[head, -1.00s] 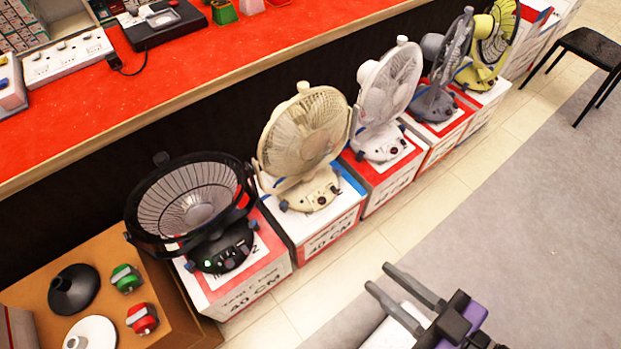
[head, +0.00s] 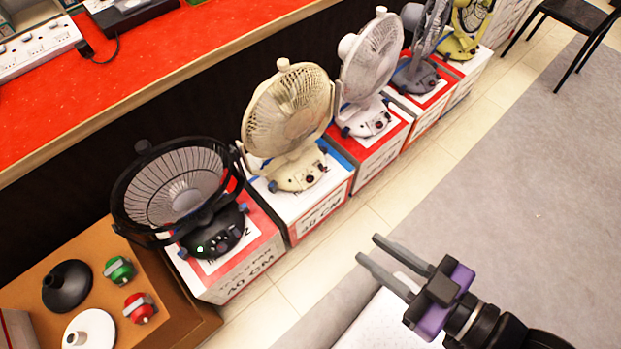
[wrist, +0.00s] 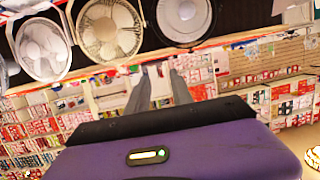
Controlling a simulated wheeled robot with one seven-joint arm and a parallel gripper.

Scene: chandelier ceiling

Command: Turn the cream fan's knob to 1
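The cream fan (head: 288,112) stands on a white and red box (head: 318,211), second from the left in the row. Its cream base (head: 297,172) faces the aisle, with a small dark knob (head: 309,180) on its front. The knob's setting is too small to read. My gripper (head: 368,248) is in front of the row, to the lower right of the cream fan and clear of it. Its two grey fingers are apart, with nothing between them. In the wrist view the cream fan (wrist: 108,30) appears upside down beyond the fingers (wrist: 159,73); its knob cannot be made out.
A black fan (head: 185,195) stands left of the cream one, a white fan (head: 370,65) close on its right. Grey and yellow fans continue the row. A red-topped counter (head: 150,85) runs behind. The grey floor (head: 500,190) on the right is free up to a black chair (head: 580,22).

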